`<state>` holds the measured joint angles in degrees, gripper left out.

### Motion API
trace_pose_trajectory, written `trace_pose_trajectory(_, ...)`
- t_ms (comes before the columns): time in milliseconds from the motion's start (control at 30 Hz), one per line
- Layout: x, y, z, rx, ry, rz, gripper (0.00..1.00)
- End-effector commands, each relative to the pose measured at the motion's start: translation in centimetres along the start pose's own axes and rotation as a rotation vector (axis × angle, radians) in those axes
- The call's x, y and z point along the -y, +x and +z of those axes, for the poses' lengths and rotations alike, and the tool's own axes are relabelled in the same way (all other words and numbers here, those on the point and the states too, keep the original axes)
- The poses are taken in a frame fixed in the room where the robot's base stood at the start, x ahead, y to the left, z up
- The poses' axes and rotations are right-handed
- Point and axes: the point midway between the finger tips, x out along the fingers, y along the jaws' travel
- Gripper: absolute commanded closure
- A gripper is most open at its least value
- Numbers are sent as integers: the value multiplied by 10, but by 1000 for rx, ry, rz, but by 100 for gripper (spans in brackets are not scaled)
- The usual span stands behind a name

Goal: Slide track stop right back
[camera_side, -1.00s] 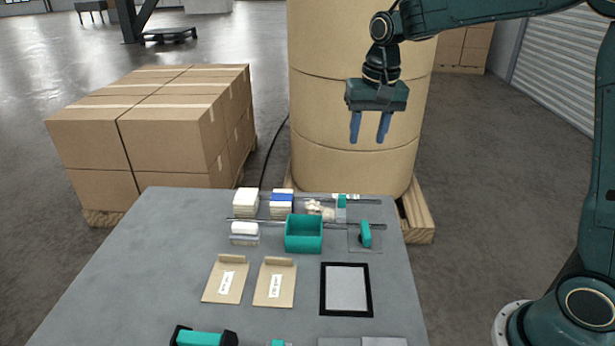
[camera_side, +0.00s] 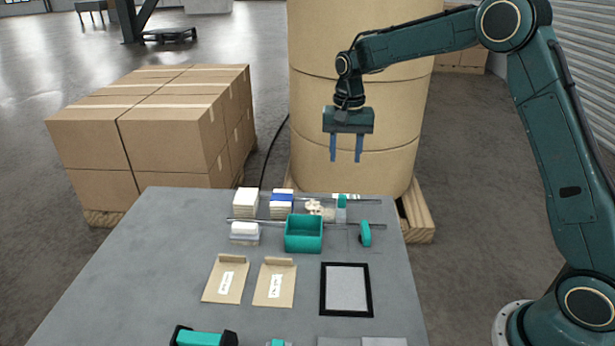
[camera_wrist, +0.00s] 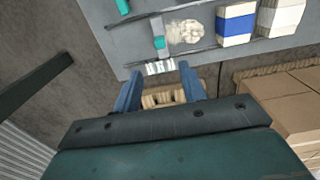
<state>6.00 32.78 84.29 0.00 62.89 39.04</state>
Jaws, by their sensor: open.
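Two thin rails run across the back of the grey table. A small teal stop (camera_side: 341,202) sits near the right end of the rear rail (camera_side: 368,200); it also shows in the wrist view (camera_wrist: 159,42). A second, upright teal piece (camera_side: 365,235) stands at the right end of the front rail; its edge shows in the wrist view (camera_wrist: 123,6). I cannot tell which one is the right track stop. My gripper (camera_side: 346,158) is open and empty, fingers pointing down, well above the table's back edge. In the wrist view my gripper (camera_wrist: 160,78) shows its blue fingers apart, touching nothing.
A teal bin (camera_side: 304,247), white stacks (camera_side: 245,202), a blue-banded stack (camera_side: 281,204) and a pale lumpy pile (camera_side: 315,207) stand along the rails. Two brown envelopes (camera_side: 225,280) and a black-framed pad (camera_side: 346,289) lie in front. A big kraft roll (camera_side: 330,60) stands behind the table.

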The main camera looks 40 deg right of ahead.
Motion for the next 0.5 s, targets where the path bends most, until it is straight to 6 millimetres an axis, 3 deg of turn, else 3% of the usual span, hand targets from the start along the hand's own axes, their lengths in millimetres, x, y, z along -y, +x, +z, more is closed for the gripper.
trace_pose_trajectory(500, 0, 65, 1, 3, -1, 3, 58)
